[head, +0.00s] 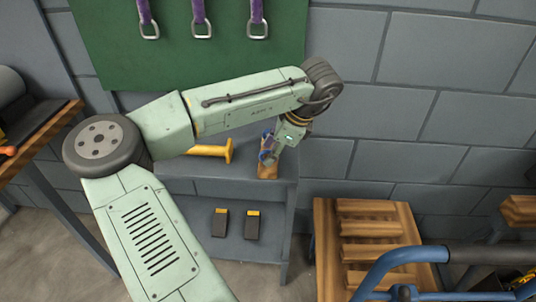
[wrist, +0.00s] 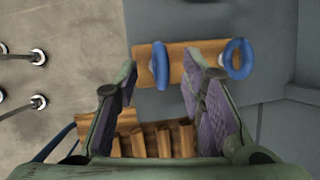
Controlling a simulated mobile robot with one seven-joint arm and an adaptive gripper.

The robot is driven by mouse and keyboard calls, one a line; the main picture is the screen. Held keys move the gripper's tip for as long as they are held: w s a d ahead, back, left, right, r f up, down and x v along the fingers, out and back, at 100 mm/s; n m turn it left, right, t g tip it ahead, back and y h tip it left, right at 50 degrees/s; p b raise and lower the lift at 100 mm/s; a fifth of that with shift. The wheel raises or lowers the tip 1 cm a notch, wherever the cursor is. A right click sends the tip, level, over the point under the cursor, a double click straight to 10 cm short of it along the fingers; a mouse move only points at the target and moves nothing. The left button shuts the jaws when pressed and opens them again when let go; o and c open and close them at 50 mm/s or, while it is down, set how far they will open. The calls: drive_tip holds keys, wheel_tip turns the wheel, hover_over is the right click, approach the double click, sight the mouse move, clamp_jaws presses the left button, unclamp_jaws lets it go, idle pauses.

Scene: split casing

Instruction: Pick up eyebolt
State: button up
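Two blue ring-shaped eyebolts stand on a wooden block (wrist: 190,55) in the wrist view. One eyebolt (wrist: 160,66) lies between the two fingertips of my gripper (wrist: 160,72) in the picture, with a gap on both sides. The other eyebolt (wrist: 238,58) is to the right, just beyond the right finger. My gripper is open and empty. In the head view, my gripper (head: 280,142) points down over the wooden block (head: 267,173) on the grey shelf unit. A blue eyebolt (head: 266,150) shows beside the fingers. I cannot tell the exact height gap.
A yellow part (head: 212,151) lies on the grey shelf unit (head: 270,198) left of the block. Two dark boxes with yellow tops (head: 220,223) stand on the lower shelf. A wooden pallet (head: 370,240) and a blue tubular frame (head: 400,262) are at the lower right. A wall stands behind.

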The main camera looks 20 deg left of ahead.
drive_tip(key=shift+x, duration=0.9)
clamp_jaws()
drive_tip(key=shift+r, duration=0.1)
